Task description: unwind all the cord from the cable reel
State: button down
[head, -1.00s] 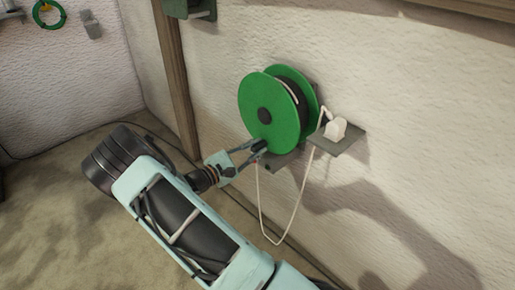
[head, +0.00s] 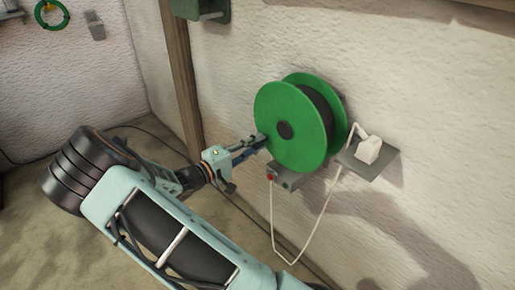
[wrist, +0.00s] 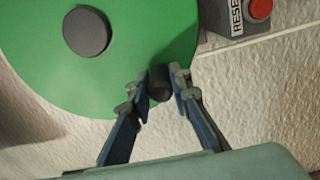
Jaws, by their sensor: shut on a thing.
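The cable reel (head: 295,110) is mounted on the wall, with green flanges and a dark core; no wound cord shows on the visible part of the core. Its green face and dark hub fill the upper left of the wrist view (wrist: 140,45). My gripper (wrist: 160,82) is shut on a dark crank knob (wrist: 160,80) near the rim of the face. In the head view my gripper (head: 262,142) is at the reel's left edge. The white cord (head: 305,238) hangs in a loop below the reel, rising to the white plug (head: 368,148) on a small shelf.
A grey box with a red button (head: 284,178) sits under the reel; the wrist view shows it labelled RESET (wrist: 236,15). The small grey shelf (head: 378,168) juts from the wall at right. A wooden post (head: 184,80) stands left of the reel.

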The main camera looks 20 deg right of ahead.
jog(key=shift+w+a+r+m, duration=0.2)
jog(key=shift+w+r+m, duration=0.3)
jog(key=shift+m, duration=0.3)
jog(key=c, duration=1.8)
grip_release()
jog(key=shift+r, duration=0.1)
jog(key=shift+o, duration=0.2)
jog(key=shift+s+a, duration=0.1)
jog(key=v, duration=1.1)
jog(key=shift+a, duration=0.4)
jog(key=shift+s, duration=0.1)
